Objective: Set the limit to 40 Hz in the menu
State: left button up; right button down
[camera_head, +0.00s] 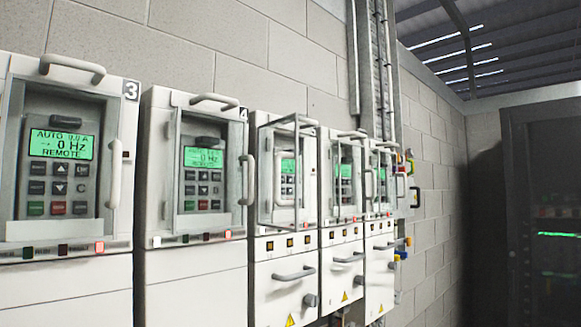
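Drive 3 (67,265) is the nearest cabinet at the left. Its green display (62,145) reads AUTO, 0.0 A, 0 Hz, REMOTE. No display shows a limit menu. Neither of my grippers is in view.
Clear framed covers (280,185) stand out from the drives farther along the row. Door handles (295,274) and grey knobs (310,300) project from lower doors. A dark rack (545,200) stands at the right. Pipes (365,70) run up the block wall.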

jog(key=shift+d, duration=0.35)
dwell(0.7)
